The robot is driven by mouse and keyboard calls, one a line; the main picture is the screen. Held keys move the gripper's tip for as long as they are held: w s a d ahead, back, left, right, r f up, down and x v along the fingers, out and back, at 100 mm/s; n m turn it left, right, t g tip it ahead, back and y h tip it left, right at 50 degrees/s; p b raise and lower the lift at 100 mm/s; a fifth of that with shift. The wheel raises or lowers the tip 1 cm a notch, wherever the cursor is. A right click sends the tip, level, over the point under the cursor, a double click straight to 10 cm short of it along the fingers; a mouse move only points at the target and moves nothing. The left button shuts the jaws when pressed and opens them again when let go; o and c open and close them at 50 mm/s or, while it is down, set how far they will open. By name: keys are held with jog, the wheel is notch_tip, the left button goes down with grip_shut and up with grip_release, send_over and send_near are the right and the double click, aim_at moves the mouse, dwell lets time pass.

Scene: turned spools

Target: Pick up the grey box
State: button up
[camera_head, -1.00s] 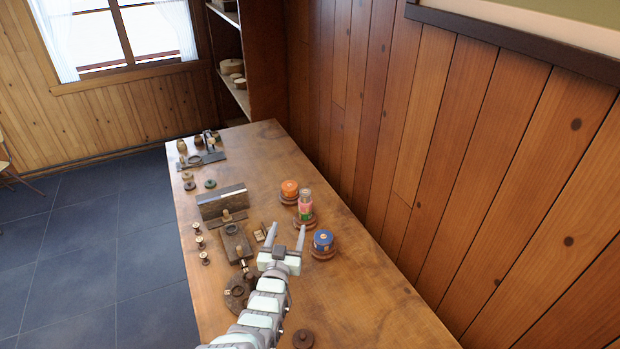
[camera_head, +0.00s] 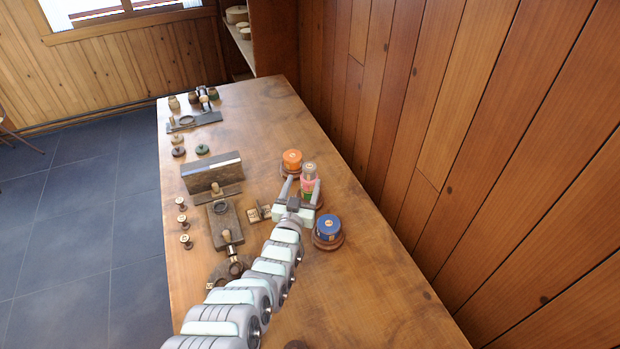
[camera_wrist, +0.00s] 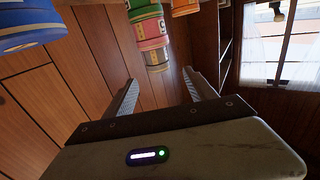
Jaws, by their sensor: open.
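The grey box (camera_head: 309,170) looks like the small round top piece of a stack of pink and green round boxes on a wooden stand, right of the table's middle. In the wrist view the picture is turned over, and the grey box (camera_wrist: 157,59) shows at the lower end of the stack. My gripper (camera_head: 301,187) is open and empty. In the head view its fingers lie on either side of the stack. In the wrist view my gripper (camera_wrist: 160,77) has the grey box just ahead, between the fingertip lines; I see no contact.
An orange box (camera_head: 292,157) stands just behind the stack, and a blue box (camera_head: 327,226) stands in front of it, both on wooden stands. The plank wall (camera_head: 440,130) is to the right. A dark upright block (camera_head: 212,173) and several small turned pieces stand to the left.

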aim_at(312, 163)
jog(key=shift+b+x, duration=1.1)
jog(key=shift+x, duration=1.75)
jog(key=b+x, duration=0.2)
jog(key=x, duration=0.1)
jog(key=shift+w+d+f+b, duration=0.15)
jog(key=shift+w+d+b, duration=0.05)
jog(key=shift+d+b, duration=0.2)
jog(key=shift+b+x, duration=0.75)
jog(key=shift+x, duration=0.1)
jog(key=shift+a, duration=0.2)
grip_shut()
jog(key=shift+r, duration=0.3)
